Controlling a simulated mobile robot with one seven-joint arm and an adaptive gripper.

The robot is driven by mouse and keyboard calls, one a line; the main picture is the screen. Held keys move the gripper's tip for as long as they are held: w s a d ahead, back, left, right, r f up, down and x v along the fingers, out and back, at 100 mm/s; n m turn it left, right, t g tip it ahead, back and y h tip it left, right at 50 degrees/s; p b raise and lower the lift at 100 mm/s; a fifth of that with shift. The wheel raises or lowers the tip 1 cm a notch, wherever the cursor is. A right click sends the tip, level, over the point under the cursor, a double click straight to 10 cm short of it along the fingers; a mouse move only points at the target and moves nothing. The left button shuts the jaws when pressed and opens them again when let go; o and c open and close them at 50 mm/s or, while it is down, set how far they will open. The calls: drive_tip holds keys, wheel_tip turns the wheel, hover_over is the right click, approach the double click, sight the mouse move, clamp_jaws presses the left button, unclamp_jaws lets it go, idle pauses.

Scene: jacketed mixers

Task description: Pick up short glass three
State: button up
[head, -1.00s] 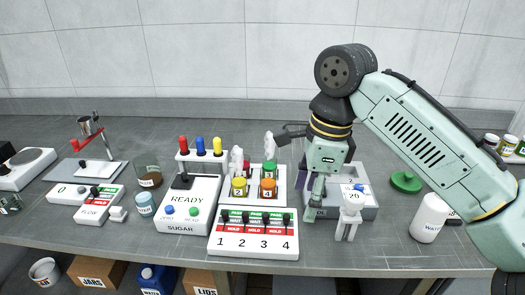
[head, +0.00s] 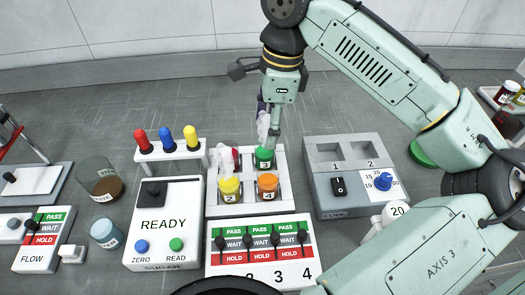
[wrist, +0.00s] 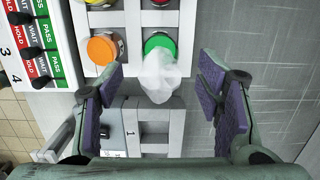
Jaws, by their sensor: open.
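A short green-topped glass with a label that reads 3 (head: 264,161) stands in the back right slot of the white four-slot rack (head: 212,207). In the wrist view its round green top (wrist: 158,42) shows just beyond and between my fingers. A whitish translucent shape partly covers that top. My gripper (head: 268,122) is above and just behind the green-topped glass. In the wrist view my gripper (wrist: 163,86) has its purple-padded fingers wide apart, with nothing held between them.
Yellow glass 2 (head: 229,189) and orange glass 4 (head: 267,187) sit in front; a red-topped one (head: 227,163) is beside it. A grey two-well unit (head: 325,185) stands close right. The lever panel (head: 258,254) is in front. Bare counter lies behind.

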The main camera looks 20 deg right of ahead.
sight(264, 148)
drive_tip(key=f+b, duration=0.3)
drive_tip(key=f, duration=0.1)
drive_tip(key=a+f+b, duration=0.1)
drive_tip(key=f+b, duration=0.1)
drive_tip(key=f, duration=0.1)
drive_tip(key=shift+w+f+b, duration=0.1)
drive_tip(key=shift+b, duration=0.2)
drive_tip(key=shift+c, duration=0.2)
drive_tip(key=c, duration=1.3)
